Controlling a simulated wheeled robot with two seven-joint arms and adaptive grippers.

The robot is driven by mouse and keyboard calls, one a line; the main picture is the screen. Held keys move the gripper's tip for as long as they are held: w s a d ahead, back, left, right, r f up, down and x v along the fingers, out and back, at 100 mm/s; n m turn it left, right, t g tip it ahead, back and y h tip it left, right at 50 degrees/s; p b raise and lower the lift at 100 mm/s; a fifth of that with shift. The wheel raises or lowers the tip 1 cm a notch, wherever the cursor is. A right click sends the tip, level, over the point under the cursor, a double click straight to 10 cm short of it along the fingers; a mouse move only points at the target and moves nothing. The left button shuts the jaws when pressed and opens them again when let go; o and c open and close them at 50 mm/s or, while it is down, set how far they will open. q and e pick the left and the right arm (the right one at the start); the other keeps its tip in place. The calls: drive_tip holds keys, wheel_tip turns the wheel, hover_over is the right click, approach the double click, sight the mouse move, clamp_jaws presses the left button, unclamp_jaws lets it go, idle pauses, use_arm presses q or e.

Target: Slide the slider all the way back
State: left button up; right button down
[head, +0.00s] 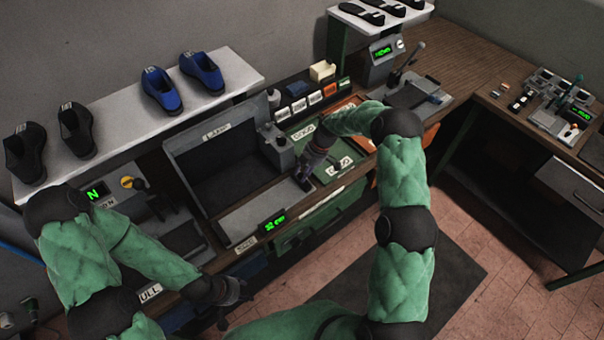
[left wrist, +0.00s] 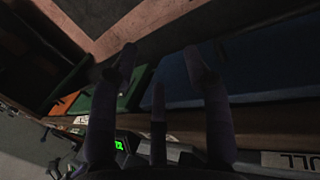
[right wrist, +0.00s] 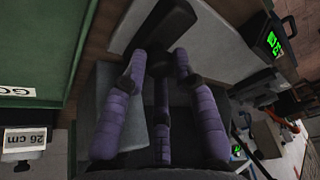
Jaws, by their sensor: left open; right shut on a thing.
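The light grey slider plate (head: 262,207) lies in front of the dark open-fronted box on the bench. My right gripper (head: 304,178) is at the plate's right end. In the right wrist view its purple fingers (right wrist: 160,68) are shut around a dark grip that seems to be the slider's handle (right wrist: 166,24); the fingers hide part of it. My left gripper (head: 226,304) hangs low in front of the bench. In the left wrist view its fingers (left wrist: 160,65) are open, with nothing between them.
The dark box (head: 220,150) stands behind the plate. A small green-lit display (head: 272,222) sits at the front edge. Green trays (head: 335,165) and a grey post unit (head: 277,145) are close to my right gripper. Shoes stand on a white shelf (head: 130,120) behind.

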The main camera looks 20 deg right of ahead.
drive_tip(key=c, duration=1)
unclamp_jaws()
drive_tip(key=shift+w+d, duration=0.1)
drive_tip(key=shift+r, duration=0.1)
drive_tip(key=v, duration=1.2)
